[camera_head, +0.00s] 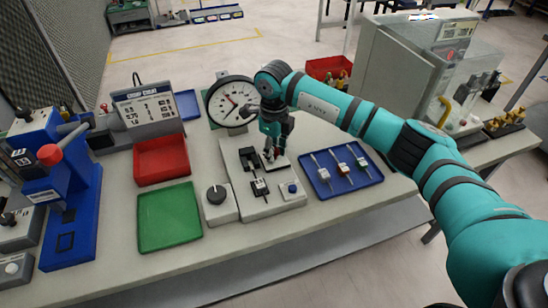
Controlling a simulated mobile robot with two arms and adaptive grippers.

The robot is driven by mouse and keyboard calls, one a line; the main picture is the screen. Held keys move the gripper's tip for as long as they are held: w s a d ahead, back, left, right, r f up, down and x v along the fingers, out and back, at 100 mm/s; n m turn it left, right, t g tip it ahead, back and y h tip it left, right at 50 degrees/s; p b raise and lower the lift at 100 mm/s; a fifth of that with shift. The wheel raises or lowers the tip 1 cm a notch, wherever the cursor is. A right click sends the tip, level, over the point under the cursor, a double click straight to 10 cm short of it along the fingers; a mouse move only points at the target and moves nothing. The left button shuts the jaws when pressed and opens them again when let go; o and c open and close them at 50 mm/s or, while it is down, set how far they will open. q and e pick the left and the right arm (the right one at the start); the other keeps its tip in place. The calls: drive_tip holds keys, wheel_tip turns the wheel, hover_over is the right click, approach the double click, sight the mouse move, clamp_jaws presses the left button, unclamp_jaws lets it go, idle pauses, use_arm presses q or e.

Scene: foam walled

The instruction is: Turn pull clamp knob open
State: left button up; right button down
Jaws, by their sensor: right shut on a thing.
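A black round knob (216,194) sits on a small light grey box at the left of a pale fixture plate (285,206). The plate carries a dark clamp-like part (259,187) and a blue button (292,188). My right gripper (272,155) reaches down over the far right part of the plate, apart from the black knob. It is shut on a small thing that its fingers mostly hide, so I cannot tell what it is. My left gripper is not in view.
A dial gauge (231,99) stands behind the plate. A blue tray (320,190) with several handled pieces lies at right. A glass-fronted machine stands far right.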

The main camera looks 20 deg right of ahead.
sight(275, 150)
drive_tip(key=n+b, duration=0.3)
drive_tip(key=n, duration=0.1)
drive_tip(key=shift+w+f+n+b, duration=0.1)
drive_tip(key=shift+n+b, duration=0.2)
drive_tip(key=shift+b, duration=0.1)
drive_tip(key=n+b, duration=0.2)
drive_tip(key=n, duration=0.1)
drive_tip(key=shift+r+n+b, duration=0.2)
drive_tip(key=shift+n+b, duration=0.3)
drive_tip(key=shift+n, duration=0.5)
drive_tip(key=c, duration=1)
unclamp_jaws()
wheel_tip(275, 150, up, 12)
